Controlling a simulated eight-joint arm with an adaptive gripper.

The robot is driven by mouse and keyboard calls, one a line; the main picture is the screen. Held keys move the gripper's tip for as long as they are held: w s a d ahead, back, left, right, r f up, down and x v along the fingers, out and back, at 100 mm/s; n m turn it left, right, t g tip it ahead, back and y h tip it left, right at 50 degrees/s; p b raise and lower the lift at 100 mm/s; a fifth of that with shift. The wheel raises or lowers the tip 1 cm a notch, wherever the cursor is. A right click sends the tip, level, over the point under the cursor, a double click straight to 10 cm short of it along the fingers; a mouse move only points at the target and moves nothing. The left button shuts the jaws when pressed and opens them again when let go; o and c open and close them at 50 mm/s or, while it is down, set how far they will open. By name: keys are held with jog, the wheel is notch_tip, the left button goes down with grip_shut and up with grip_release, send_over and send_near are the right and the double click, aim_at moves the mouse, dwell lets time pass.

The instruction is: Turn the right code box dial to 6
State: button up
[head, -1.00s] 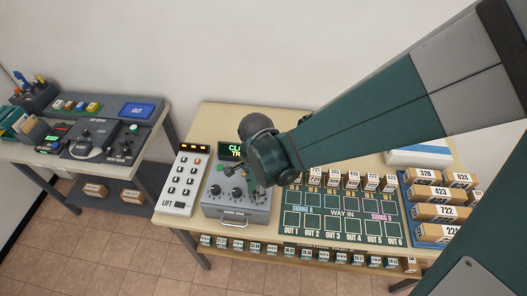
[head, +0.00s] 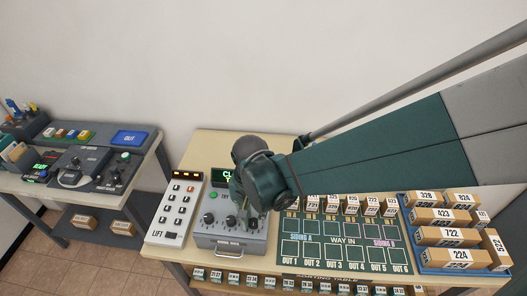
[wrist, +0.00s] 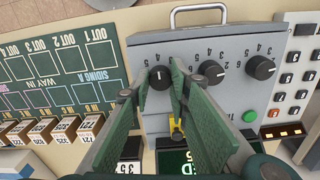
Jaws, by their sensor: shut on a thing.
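The grey code box (head: 225,243) stands on the table with three black dials in a row. The left dial (head: 214,219) and middle dial (head: 231,222) show clearly in the head view. The right dial (wrist: 159,77) is the leftmost one in the upside-down wrist view. My gripper (wrist: 159,74) has one finger on each side of this dial and is shut on it. Its white mark shows, but I cannot read which number it points at. In the head view my wrist hides part of the box's display (head: 223,176).
A white lift keypad (head: 173,212) stands close on the left of the box. The green sorting board (head: 345,252) lies on the right, with small numbered blocks along its back. A blue tray (head: 428,266) of parcels is farther right.

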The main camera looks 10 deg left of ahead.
aim_at(254, 222)
jog(key=n, duration=0.3)
jog(key=shift+n+b, duration=0.4)
jog(key=n, duration=0.3)
jog(key=shift+n+b, duration=0.3)
jog(key=n+b, duration=0.1)
jog(key=n, duration=0.5)
jog(key=shift+n, duration=0.3)
jog(key=o, duration=0.9)
jog(key=shift+r, duration=0.15)
notch_tip(254, 222, up, 12)
